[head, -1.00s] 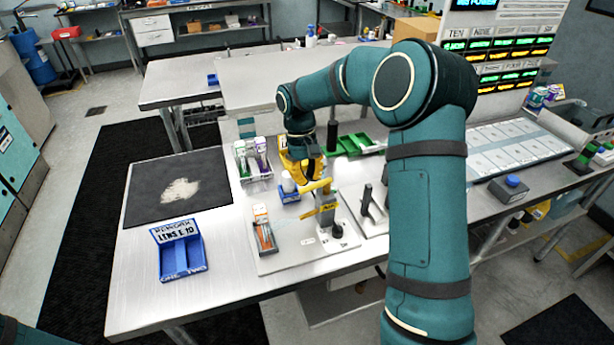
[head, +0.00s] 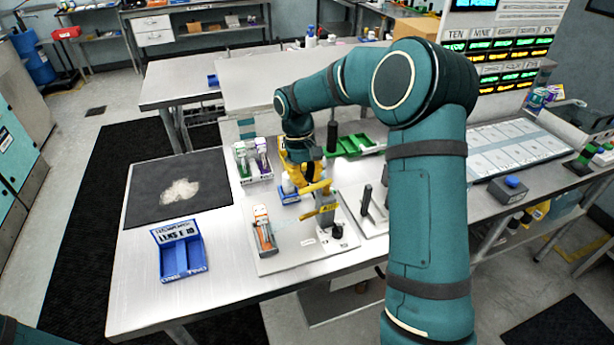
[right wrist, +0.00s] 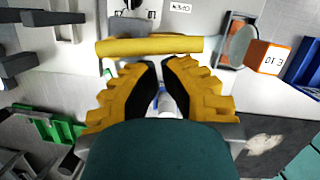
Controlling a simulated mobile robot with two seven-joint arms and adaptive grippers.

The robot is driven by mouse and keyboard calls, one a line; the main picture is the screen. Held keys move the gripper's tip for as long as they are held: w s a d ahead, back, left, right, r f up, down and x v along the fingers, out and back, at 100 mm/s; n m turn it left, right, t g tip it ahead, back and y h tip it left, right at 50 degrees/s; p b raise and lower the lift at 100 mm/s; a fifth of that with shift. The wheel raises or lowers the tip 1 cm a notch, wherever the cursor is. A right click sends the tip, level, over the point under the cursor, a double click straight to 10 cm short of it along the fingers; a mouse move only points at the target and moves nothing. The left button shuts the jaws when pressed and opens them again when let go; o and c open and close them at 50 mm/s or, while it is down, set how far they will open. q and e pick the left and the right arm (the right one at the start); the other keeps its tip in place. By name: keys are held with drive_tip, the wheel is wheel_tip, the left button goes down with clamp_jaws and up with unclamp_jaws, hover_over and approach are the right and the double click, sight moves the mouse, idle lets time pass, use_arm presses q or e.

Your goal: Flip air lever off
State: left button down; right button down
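The air lever (head: 317,187) is a yellow bar on a grey upright post, on a light base plate near the table's front. In the right wrist view the lever (right wrist: 150,46) lies crosswise just beyond the fingertips, with no clear contact visible. My right gripper (right wrist: 160,66) has yellow fingers with black pads. Its tips are drawn almost together and hold nothing. In the head view the right gripper (head: 305,180) is just behind and left of the lever, partly hidden by my wrist. My left gripper is out of view.
An orange-and-white box (head: 264,232) stands in a holder on the plate. A small white-and-blue bottle (head: 288,184) is close behind the lever. A blue bin (head: 181,258) sits left, a green tray (head: 353,144) behind.

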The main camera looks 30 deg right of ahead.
sight(309, 187)
drive_tip(key=shift+s+a+n, duration=0.15)
drive_tip(key=shift+s+n, duration=0.05)
drive_tip(key=shift+n, duration=0.4)
drive_tip(key=n, duration=0.2)
drive_tip(key=s+n+h+p, duration=0.1)
drive_tip(key=n, duration=0.1)
drive_tip(key=s+n+p, duration=0.1)
drive_tip(key=n, duration=0.1)
drive_tip(key=shift+s+a+h, duration=0.25)
drive_tip(key=shift+a+h, duration=0.15)
drive_tip(key=s+n, duration=0.1)
drive_tip(key=n, duration=0.1)
drive_tip(key=s+n+t+p, duration=0.1)
drive_tip(key=n, duration=0.1)
drive_tip(key=s+n+h, duration=0.1)
drive_tip(key=n, duration=0.1)
drive_tip(key=shift+d+n+t, duration=0.4)
drive_tip(key=shift+s+d, duration=0.1)
drive_tip(key=shift+s, duration=0.05)
